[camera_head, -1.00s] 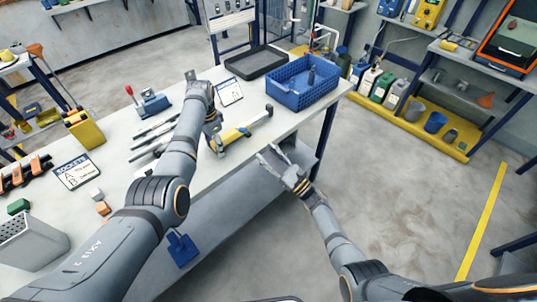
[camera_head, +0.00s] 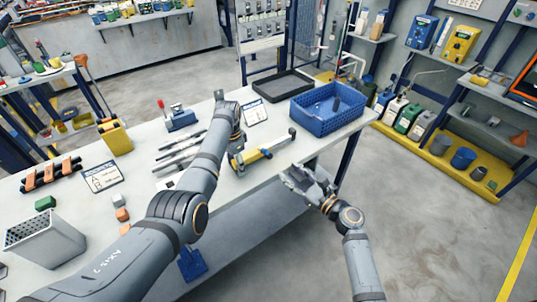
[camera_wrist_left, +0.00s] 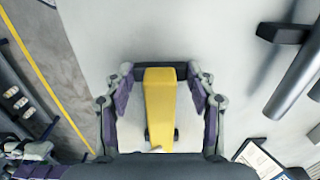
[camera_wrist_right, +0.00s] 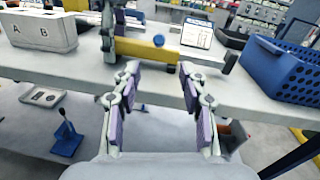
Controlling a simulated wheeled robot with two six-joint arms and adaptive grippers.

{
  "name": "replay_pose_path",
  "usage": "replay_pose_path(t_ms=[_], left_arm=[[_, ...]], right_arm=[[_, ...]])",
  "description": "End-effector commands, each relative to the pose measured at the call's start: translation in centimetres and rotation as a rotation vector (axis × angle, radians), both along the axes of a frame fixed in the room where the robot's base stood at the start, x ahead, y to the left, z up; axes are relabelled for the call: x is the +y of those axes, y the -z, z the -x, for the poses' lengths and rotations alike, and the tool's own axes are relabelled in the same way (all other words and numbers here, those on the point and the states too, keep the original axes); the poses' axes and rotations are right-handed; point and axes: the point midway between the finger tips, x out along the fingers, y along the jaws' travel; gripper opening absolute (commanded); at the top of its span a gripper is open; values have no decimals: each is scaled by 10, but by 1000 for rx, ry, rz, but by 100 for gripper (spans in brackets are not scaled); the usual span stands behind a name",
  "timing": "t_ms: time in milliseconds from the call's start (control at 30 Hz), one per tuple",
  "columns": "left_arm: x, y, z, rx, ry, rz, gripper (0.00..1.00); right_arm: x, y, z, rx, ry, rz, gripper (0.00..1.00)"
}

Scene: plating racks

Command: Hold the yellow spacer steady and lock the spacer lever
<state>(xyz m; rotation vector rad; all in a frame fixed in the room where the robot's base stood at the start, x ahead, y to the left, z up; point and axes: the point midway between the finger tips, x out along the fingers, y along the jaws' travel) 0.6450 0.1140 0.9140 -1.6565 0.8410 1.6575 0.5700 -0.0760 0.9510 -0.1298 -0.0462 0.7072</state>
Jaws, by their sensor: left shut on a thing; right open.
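The yellow spacer (camera_head: 249,158) lies near the table's front edge, with a grey bar-like end reaching toward the back right. My left gripper (camera_wrist_left: 160,92) is shut around the yellow spacer (camera_wrist_left: 160,108), one finger on each side. In the head view my left arm partly hides this grip. In the right wrist view the spacer (camera_wrist_right: 145,50) lies level, with a blue knob (camera_wrist_right: 158,41) at it; I cannot tell whether this is the lever's tip. My right gripper (camera_head: 298,174) is open and empty at the table's front edge, in front of the spacer and apart from it.
A blue basket (camera_head: 327,122) stands on the table's right end, with a black tray (camera_head: 283,85) behind it. A small sign (camera_head: 256,112) and a red-handled blue tool (camera_head: 181,119) stand behind the spacer.

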Motion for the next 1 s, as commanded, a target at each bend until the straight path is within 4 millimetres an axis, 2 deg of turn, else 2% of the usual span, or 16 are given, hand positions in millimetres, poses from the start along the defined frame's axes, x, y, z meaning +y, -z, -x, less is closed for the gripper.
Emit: replay_pose_path(t_ms=[300,500,667,900,1000], left_arm=[[0,-1,-1,-2,0,1,11],[0,-1,0,-1,0,0,11],[0,-1,0,-1,0,0,11],[0,0,0,-1,0,1,11],[0,0,0,-1,1,1,11]], right_arm=[[45,-2,-52,-1,-4,-4,43],[67,-1,-77,-1,-3,-2,43],[75,-1,-85,-1,-3,-1,43],[75,-1,-86,-1,-2,-1,43],[75,-1,-86,-1,-2,-1,31]])
